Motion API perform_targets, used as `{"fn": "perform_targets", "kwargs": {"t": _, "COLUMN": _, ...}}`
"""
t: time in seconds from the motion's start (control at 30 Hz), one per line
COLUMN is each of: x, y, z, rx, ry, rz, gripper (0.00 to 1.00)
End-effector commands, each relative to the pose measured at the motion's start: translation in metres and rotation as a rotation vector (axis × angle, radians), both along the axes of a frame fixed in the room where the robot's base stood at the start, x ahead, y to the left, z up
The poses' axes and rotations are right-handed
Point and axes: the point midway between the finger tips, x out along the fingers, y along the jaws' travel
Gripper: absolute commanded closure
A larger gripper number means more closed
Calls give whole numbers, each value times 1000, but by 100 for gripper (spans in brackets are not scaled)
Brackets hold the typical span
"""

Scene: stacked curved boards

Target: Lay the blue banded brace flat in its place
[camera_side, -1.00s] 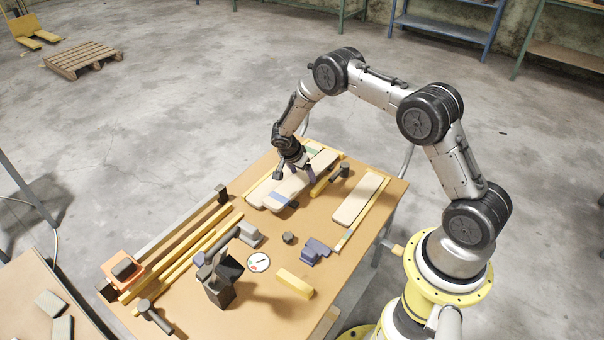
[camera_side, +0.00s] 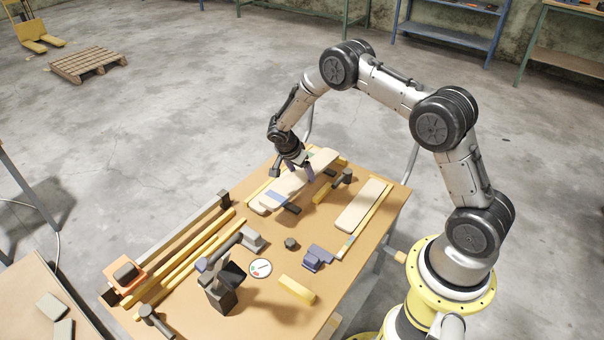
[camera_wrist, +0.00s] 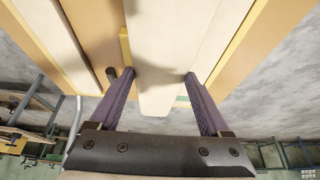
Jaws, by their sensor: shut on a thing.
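The blue banded brace, a long pale board (camera_side: 287,188) with a blue band near its front end, is in my gripper (camera_side: 298,171) over the far part of the bench. Its far end reaches to the right beyond the fingers. In the wrist view the board (camera_wrist: 163,45) runs between the two purple fingers of my gripper (camera_wrist: 160,76), with its rounded end towards the palm. Another pale board edge shows just below and left of it in the side view. I cannot tell whether the two touch; the brace covers most of what lies beneath.
A second pale board (camera_side: 358,205) lies at the right beside a yellow strip (camera_side: 365,222). A dark clamp (camera_side: 345,177) and yellow bar stand close to the brace's right. Yellow rails (camera_side: 185,255), a dark upright tool (camera_side: 222,285) and a yellow block (camera_side: 297,290) occupy the front.

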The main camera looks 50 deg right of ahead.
Motion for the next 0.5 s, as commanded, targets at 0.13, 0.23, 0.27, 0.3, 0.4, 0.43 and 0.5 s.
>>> {"fn": "perform_targets", "kwargs": {"t": 0.13, "x": 0, "y": 1, "z": 3, "rx": 0, "ry": -1, "rz": 0, "gripper": 53}}
{"fn": "perform_targets", "kwargs": {"t": 0.23, "x": 0, "y": 1, "z": 3, "rx": 0, "ry": -1, "rz": 0, "gripper": 53}}
{"fn": "perform_targets", "kwargs": {"t": 0.27, "x": 0, "y": 1, "z": 3, "rx": 0, "ry": -1, "rz": 0, "gripper": 53}}
{"fn": "perform_targets", "kwargs": {"t": 0.3, "x": 0, "y": 1, "z": 3, "rx": 0, "ry": -1, "rz": -1, "gripper": 53}}
{"fn": "perform_targets", "kwargs": {"t": 0.4, "x": 0, "y": 1, "z": 3, "rx": 0, "ry": -1, "rz": -1, "gripper": 1}}
{"fn": "perform_targets", "kwargs": {"t": 0.43, "x": 0, "y": 1, "z": 2, "rx": 0, "ry": -1, "rz": -1, "gripper": 0}}
{"fn": "perform_targets", "kwargs": {"t": 0.5, "x": 0, "y": 1, "z": 2, "rx": 0, "ry": -1, "rz": -1, "gripper": 0}}
